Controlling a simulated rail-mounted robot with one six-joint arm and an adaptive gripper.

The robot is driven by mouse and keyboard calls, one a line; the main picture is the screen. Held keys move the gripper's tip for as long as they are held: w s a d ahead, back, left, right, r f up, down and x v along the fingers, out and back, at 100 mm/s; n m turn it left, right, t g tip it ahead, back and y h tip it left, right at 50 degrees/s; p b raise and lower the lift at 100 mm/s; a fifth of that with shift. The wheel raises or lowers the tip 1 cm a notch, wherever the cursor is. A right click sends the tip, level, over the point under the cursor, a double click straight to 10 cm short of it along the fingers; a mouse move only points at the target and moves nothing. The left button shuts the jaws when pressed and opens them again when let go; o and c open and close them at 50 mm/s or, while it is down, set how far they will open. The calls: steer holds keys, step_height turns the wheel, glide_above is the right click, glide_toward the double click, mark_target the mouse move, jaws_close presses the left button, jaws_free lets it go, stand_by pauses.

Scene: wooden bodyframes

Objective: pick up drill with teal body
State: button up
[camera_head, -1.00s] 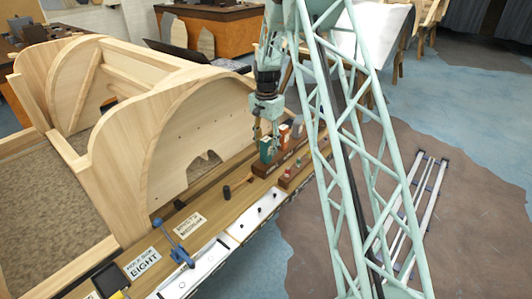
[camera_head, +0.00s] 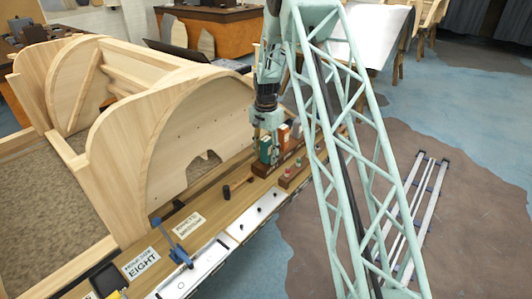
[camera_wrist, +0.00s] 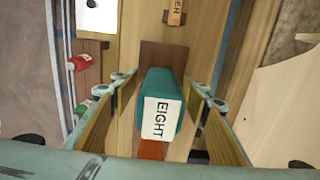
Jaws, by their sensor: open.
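The drill with the teal body (camera_wrist: 172,82) stands in a dark wooden holder (camera_wrist: 165,54). Its top carries a white label reading EIGHT. In the head view the drill (camera_head: 265,150) is partly hidden behind my fingers. My gripper (camera_wrist: 158,84) is open, with one finger on each side of the teal body in the wrist view. A gap shows on both sides, so the fingers do not grip it. In the head view my gripper (camera_head: 268,140) points down at the drill. How deep the fingertips reach beside the body is hard to tell.
A red peg (camera_wrist: 79,63) and a green peg (camera_wrist: 82,107) sit to the left in the wrist view. A curved wooden frame (camera_head: 190,125) rises close beside the bench.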

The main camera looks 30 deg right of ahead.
mark_target(266, 139)
steer(key=shift+c, duration=0.5)
steer(key=c, duration=1)
steer(key=shift+r, duration=0.15)
steer(key=shift+r+p, duration=0.9)
steer(key=shift+r, duration=4)
steer(key=shift+r, duration=0.1)
steer(key=shift+r+p, duration=1.65)
steer(key=shift+r, duration=1.25)
